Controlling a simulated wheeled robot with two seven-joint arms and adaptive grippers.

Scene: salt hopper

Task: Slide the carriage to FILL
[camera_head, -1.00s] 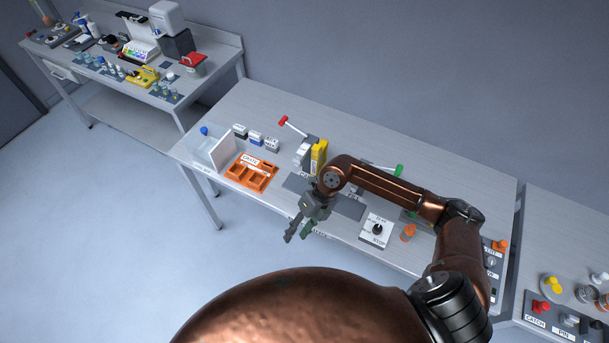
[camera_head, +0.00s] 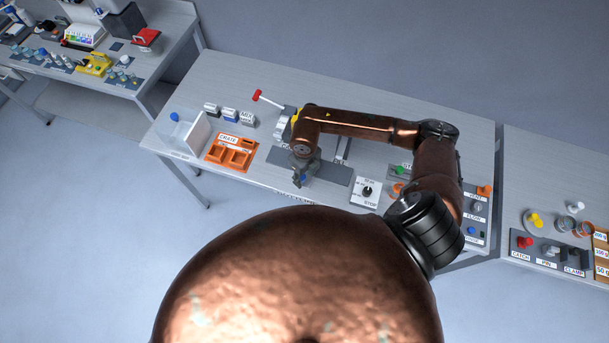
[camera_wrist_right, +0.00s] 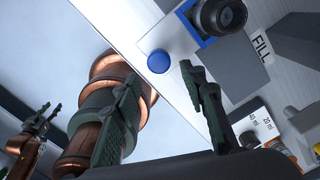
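In the right wrist view, a round blue knob (camera_wrist_right: 158,61) sits on a light bar beside a blue-edged square holder with a round black piece (camera_wrist_right: 222,16). I take these to be parts of the carriage. A FILL label (camera_wrist_right: 261,49) is beside them. My right gripper (camera_wrist_right: 159,74) is open, its fingers appearing on either side of the knob; contact is not clear. In the head view, my right gripper (camera_head: 300,181) points down by the dark track (camera_head: 335,174), with a bit of blue at its fingers. My left gripper (camera_wrist_right: 42,120) appears open, away from the bench.
An orange tray (camera_head: 231,151) lies left of the track, with a clear container and white panel (camera_head: 196,137) beyond. A red-tipped lever (camera_head: 258,96) rises behind. A STOP dial (camera_head: 367,190) and green button (camera_head: 398,169) stand to the right.

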